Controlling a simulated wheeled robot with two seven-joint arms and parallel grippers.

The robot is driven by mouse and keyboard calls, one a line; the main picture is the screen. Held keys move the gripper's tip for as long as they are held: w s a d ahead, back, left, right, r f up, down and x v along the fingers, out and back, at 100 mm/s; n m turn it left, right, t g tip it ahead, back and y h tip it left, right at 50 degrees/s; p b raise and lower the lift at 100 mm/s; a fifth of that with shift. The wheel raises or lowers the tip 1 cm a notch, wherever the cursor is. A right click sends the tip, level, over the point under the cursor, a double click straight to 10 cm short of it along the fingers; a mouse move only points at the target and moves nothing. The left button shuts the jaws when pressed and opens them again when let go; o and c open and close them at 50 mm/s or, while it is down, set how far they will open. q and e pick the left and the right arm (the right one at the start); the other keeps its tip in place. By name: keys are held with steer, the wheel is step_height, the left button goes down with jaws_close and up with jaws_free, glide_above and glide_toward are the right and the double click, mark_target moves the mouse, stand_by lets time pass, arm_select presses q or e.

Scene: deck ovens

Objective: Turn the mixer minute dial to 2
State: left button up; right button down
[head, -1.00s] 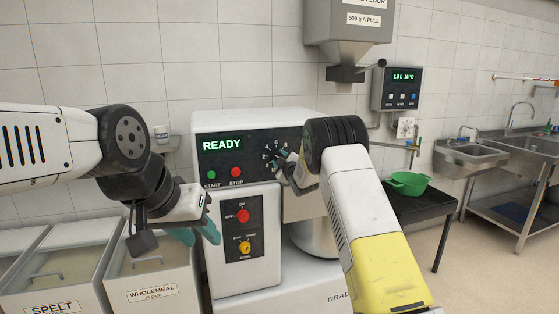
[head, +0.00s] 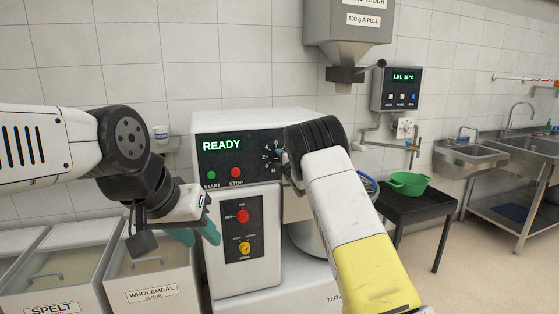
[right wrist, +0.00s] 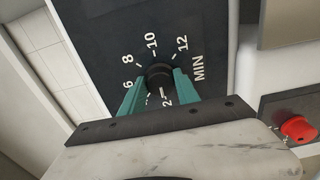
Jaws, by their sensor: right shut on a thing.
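The mixer (head: 240,121) stands in the middle of the head view, its display (head: 222,145) reading READY. The black minute dial (right wrist: 159,74) is near the middle of the right wrist view, ringed by white numbers 2, 6, 8, 10 and 12 and the word MIN. My right gripper (right wrist: 158,82) has its teal fingers shut on the dial, one on each side. I cannot tell where the dial's pointer stands. My left gripper (head: 196,236) is open and empty, in front of the mixer's lower left side.
A green START button (head: 211,175) and red STOP button (head: 236,173) sit left of the dial. A lower panel (head: 243,229) has red and yellow knobs. Flour bins (head: 150,280) stand at left. A green bowl (head: 408,183) rests on a black table (head: 424,206) at right.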

stand_by(0.4)
steer(key=c, duration=0.9)
jaws_free()
steer(key=shift+s, duration=0.1)
steer(key=v, duration=0.7)
steer(key=shift+s, duration=0.3)
steer(key=shift+d, duration=0.1)
